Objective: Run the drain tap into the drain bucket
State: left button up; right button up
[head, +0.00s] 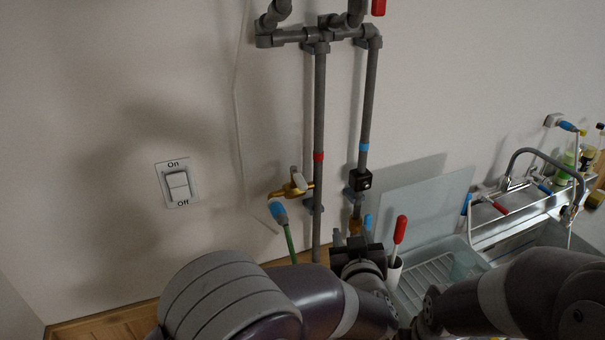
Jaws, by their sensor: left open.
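A brass tap (294,187) with a pale grey handle sits on the left grey pipe, which has a red band. A second, orange-brass fitting (356,216) is low on the right pipe, below a black block; a blue piece (367,222) shows beside it. I cannot tell which of these is the drain tap. My left gripper (353,242) is open, just below the second fitting, with its fingers partly overlapping the pipe's lower end. I see nothing clearly held in it. No drain bucket can be made out; my arms hide much of the area below. My right gripper is not visible.
A ribbed clear tray (432,275) and a sink with a curved faucet (540,152) lie further right. A wall switch (178,185) is at left.

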aim_at(300, 183)
pick_arm(q)
jog(key=a+r+n+t+y, duration=0.1)
jog(key=a+r+n+y, duration=0.2)
jog(key=a+r+y, duration=0.3)
jog(key=p+x, duration=0.1)
jog(key=x, duration=0.3)
jog(key=p+x, duration=0.2)
jog(key=x, duration=0.1)
jog(key=p+x, duration=0.2)
jog(key=x, duration=0.2)
jog(key=shift+w+f, duration=0.35)
jog(key=shift+f, duration=0.05)
jog(key=shift+w+a+f, duration=0.1)
jog(key=shift+w+a, duration=0.15)
jog(key=shift+w, duration=0.25)
jog(key=shift+d+m+h, duration=0.1)
jog(key=shift+m+h, duration=0.2)
jog(key=shift+h, duration=0.1)
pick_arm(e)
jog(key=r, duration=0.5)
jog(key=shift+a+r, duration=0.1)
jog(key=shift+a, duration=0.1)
pick_arm(q)
grip_shut()
jog(key=shift+f, duration=0.1)
